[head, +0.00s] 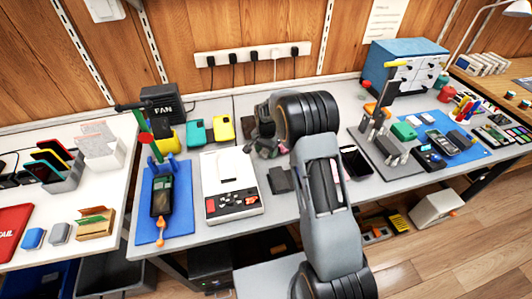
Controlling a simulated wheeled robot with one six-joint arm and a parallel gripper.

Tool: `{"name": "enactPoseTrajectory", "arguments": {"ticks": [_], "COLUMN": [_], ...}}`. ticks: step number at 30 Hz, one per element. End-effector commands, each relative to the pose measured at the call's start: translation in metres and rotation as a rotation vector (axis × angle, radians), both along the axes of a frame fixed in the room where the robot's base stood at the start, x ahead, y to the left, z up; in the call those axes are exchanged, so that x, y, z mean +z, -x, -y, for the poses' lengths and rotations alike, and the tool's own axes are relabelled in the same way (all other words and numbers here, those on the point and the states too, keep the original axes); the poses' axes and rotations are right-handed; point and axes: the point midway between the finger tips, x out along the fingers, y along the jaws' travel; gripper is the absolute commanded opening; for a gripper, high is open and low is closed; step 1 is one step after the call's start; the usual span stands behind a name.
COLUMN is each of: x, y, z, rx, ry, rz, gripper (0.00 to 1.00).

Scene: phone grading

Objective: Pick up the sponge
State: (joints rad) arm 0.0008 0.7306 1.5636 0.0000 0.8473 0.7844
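I cannot tell for certain which thing is the sponge. A small green block (404,131) lies on the blue mat at the right. A dark grey flat block (280,180) lies on the grey bench just in front of my gripper. My gripper (266,143) is dark and small in the head view, over the back middle of the bench. Its fingers blend together, so I cannot see whether they are open or what is between them. My arm covers part of the bench to its right.
A white tester box (230,187) and a blue mat (163,210) with a phone stand left of the grey block. Yellow and teal cases (196,132) stand behind. A phone (356,161) and a metal press (384,140) are right of my arm.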

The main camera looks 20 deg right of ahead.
Motion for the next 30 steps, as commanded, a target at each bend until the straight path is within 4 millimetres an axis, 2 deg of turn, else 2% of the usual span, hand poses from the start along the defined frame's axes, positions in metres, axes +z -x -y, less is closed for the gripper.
{"name": "enactPoseTrajectory", "arguments": {"ticks": [2, 14, 23, 30], "x": [0.000, 0.000, 0.004, 0.030], "y": [0.000, 0.000, 0.000, -0.001], "z": [0.000, 0.000, 0.000, 0.000], "rx": [0.000, 0.000, 0.000, 0.000], "ry": [0.000, 0.000, 0.000, 0.000], "rz": [0.000, 0.000, 0.000, 0.004], "gripper": [0.50, 0.12, 0.12, 0.12]}}
